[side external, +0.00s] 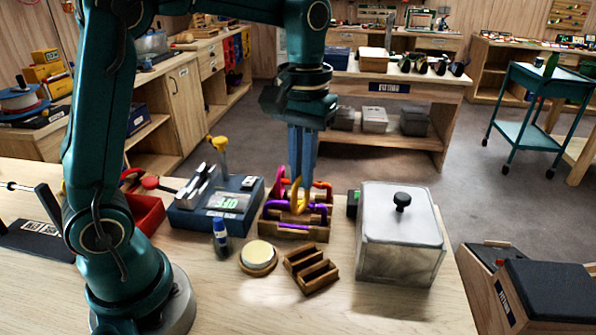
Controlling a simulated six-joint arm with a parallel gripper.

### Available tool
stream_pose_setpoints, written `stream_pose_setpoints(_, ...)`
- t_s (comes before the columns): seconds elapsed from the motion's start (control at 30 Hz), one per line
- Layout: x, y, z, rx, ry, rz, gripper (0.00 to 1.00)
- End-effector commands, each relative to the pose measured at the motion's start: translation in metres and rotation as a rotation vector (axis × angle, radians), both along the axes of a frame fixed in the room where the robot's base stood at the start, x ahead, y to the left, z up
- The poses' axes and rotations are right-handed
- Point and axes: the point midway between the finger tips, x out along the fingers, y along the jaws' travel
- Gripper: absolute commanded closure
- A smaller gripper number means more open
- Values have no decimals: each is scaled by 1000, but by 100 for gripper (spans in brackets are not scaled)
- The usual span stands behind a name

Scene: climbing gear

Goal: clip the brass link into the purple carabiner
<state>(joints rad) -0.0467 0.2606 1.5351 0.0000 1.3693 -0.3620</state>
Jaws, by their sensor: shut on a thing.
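My gripper (300,205) points straight down over a wooden box (302,236), its blue fingers shut on the yellow brass link (298,190). The link is partly hidden by the fingers. The purple carabiner (288,229) is at the wooden box, around and below the fingertips, and its far part is partly covered by the gripper. I cannot tell from this view whether the link touches the carabiner or passes through it.
A pink loop (270,190) and an orange piece (321,184) are close to the fingers. A blue device (215,205) stands left, a lidded clear bin (400,240) right. A round pad (259,256) and small wooden rack (311,270) are in front.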

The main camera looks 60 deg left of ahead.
Motion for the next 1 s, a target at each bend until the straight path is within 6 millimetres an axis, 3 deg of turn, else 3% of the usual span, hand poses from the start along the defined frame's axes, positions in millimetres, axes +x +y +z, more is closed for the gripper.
stream_pose_setpoints(0.13,13,31,17,4,-13,279,100)
stream_pose_setpoints(0.3,18,51,19,6,-23,375,100)
stream_pose_setpoints(0.7,18,53,-9,5,-21,378,100)
stream_pose_setpoints(1.0,18,53,-12,5,-24,377,100)
